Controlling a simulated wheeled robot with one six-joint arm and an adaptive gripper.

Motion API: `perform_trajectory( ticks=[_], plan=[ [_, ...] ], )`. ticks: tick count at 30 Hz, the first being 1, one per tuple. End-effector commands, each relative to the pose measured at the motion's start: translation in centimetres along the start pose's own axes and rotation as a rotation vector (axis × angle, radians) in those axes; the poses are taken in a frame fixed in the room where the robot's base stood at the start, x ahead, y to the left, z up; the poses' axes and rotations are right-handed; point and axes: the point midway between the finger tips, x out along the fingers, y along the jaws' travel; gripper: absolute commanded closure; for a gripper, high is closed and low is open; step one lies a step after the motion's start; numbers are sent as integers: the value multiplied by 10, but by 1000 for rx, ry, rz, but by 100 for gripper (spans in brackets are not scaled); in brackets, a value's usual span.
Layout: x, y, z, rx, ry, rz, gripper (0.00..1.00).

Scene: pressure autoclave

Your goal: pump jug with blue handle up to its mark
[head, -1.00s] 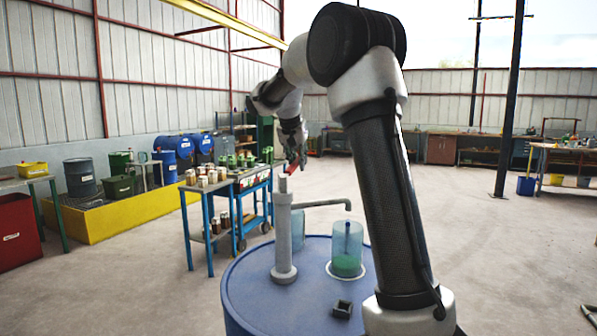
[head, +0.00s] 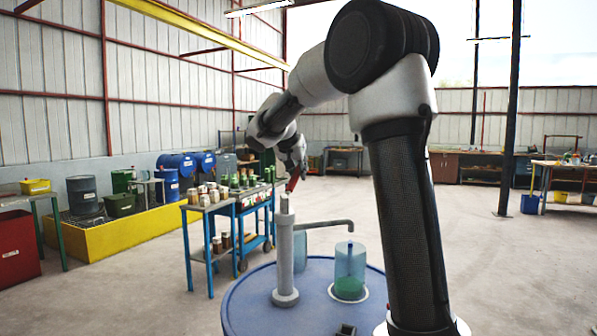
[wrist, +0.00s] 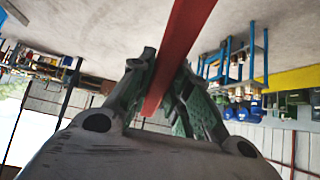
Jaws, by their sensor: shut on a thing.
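The clear bluish jug (head: 356,262) stands on a blue drum (head: 262,312), under the end of the pump's spout (head: 325,225). Green liquid (head: 350,287) fills its lower part. A darker blue upright strip on it looks like its handle; I cannot make out a mark. The grey pump column (head: 285,255) stands to its left. My gripper (head: 298,168) is at the pump's red lever (head: 292,183), above the column top. In the wrist view, my gripper (wrist: 165,90) is shut on the red lever (wrist: 185,40).
Another bluish vessel (head: 300,248) shows partly hidden behind the pump column. A small dark block (head: 346,330) lies at the drum's front. A blue cart (head: 254,205) with jars stands behind to the left, near a yellow bund (head: 130,232). Open floor lies to the right.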

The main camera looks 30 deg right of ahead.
Motion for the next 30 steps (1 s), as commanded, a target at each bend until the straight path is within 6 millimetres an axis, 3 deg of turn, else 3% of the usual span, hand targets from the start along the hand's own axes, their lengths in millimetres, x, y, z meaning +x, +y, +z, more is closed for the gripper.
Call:
perform_trajectory(
  ticks=[1, 2, 3, 6, 17, 20, 30],
  plan=[
    [0, 0, 0, 0, 0, -1, 100],
    [0, 0, 0, 0, 0, -1, 80],
    [0, 0, 0, 0, 0, -1, 72],
    [0, 0, 0, 0, 0, -1, 59],
    [-5, -1, 0, 0, 0, -2, 59],
    [-19, -1, 0, 1, 1, -3, 59],
    [-93, -1, 0, 0, 1, -4, 59]
  ],
)
